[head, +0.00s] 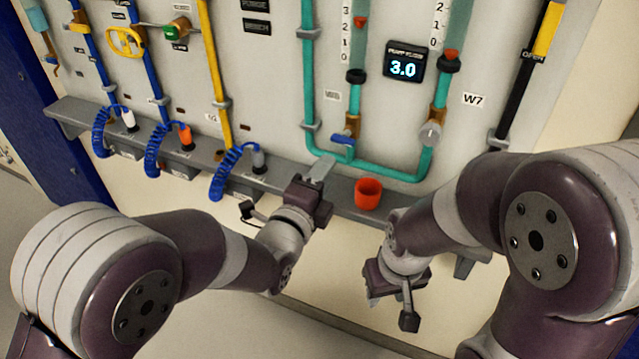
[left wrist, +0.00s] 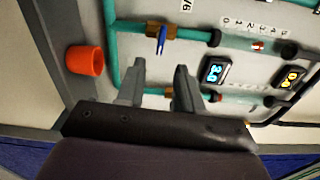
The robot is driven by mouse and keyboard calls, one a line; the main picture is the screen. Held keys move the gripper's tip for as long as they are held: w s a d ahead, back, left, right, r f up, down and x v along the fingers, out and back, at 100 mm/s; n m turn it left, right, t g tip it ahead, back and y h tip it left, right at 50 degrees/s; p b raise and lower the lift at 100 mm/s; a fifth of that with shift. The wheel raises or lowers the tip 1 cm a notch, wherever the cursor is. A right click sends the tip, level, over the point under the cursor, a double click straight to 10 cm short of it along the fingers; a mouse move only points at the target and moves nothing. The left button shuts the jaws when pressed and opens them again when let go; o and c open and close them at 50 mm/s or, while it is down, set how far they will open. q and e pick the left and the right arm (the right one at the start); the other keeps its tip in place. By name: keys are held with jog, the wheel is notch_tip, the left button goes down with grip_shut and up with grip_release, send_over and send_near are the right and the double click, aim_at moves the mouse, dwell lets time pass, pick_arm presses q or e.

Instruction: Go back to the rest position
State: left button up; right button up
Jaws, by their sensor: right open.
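My left gripper (head: 320,172) is in front of the grey shelf, below the teal pipes. In the left wrist view its two fingers (left wrist: 157,82) stand apart with nothing between them. My right gripper (head: 373,300) hangs lower, in front of the pale wall below the shelf. Its fingers are small and partly hidden in the head view, and I see nothing held in it.
A grey shelf (head: 335,190) runs along the panel. An orange-red cup (head: 368,193) stands on it, right of my left gripper. Teal pipes (head: 309,80), a blue-handled valve (head: 343,138) and a display reading 3.0 (head: 404,64) are above. Coiled blue hoses (head: 222,180) hang left.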

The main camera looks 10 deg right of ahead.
pick_arm(q)
jog(key=shift+v, duration=0.9)
jog(key=s+a+f+n+g+y+p, duration=0.1)
jog(key=s+a+f+n+g+y, duration=0.25)
jog(key=f+n, duration=0.25)
jog(key=s+a+f+n+g+y, duration=0.2)
jog(key=a+f+n+g, duration=0.1)
jog(key=f+n+g, duration=0.15)
jog(key=s+a+n+g+y+p, duration=0.1)
jog(key=s+a+n+g, duration=0.1)
jog(key=a+n, duration=0.3)
jog(key=s+a+r+n+g+y+p, duration=0.1)
jog(key=s+a+n, duration=0.3)
jog(key=a, duration=0.4)
jog(key=s+a+r+n+g+y+p, duration=0.1)
jog(key=s+a+n+g+y+p, duration=0.1)
jog(key=s+a+n, duration=0.2)
jog(key=a+n, duration=0.2)
jog(key=a, duration=0.1)
jog(key=shift+a+r+g+p, duration=0.2)
jog(key=shift+a+g+p, duration=0.1)
jog(key=shift+a, duration=0.05)
